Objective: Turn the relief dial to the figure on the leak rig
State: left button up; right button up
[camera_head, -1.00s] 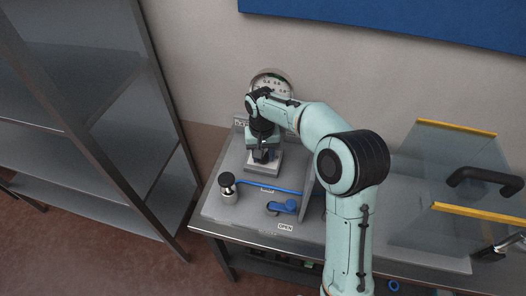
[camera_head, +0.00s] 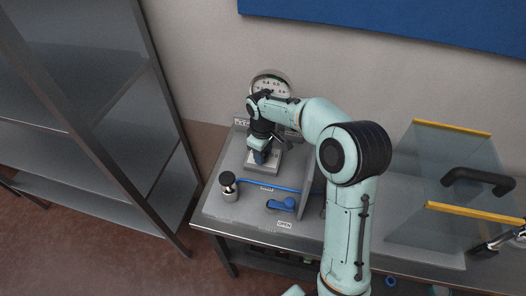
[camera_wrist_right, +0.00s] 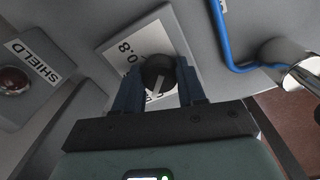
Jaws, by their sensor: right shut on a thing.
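The relief dial (camera_wrist_right: 158,72) is a round black knob with a pale pointer line, on a white plate (camera_wrist_right: 118,42) marked 0.8. Another figure on the plate is partly hidden by the knob and fingers. My right gripper (camera_wrist_right: 158,88) has its two blue fingers on either side of the knob and is shut on it. In the head view my right gripper (camera_head: 261,157) points down at the plate and hides the knob. A round gauge (camera_head: 270,80) stands behind the rig's grey panel (camera_head: 212,208). My left gripper is not in view.
A blue lever (camera_head: 282,204) lies near the OPEN label (camera_head: 285,224). A black-topped metal cylinder (camera_head: 229,188) stands beside the blue tube (camera_head: 262,184). A clear shield with yellow edges (camera_head: 455,170) is at right. Metal shelving (camera_head: 95,150) stands at left.

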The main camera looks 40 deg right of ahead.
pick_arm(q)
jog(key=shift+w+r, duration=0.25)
pick_arm(e)
jog(key=shift+n, duration=1.6)
jog(key=o, duration=1.1)
jog(key=shift+c, duration=0.2)
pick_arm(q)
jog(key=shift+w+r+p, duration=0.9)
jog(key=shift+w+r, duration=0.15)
pick_arm(e)
notch_tip(320, 180, up, 13)
jog(key=shift+a+r, duration=0.15)
jog(key=shift+r, duration=0.05)
jog(key=shift+s, duration=0.1)
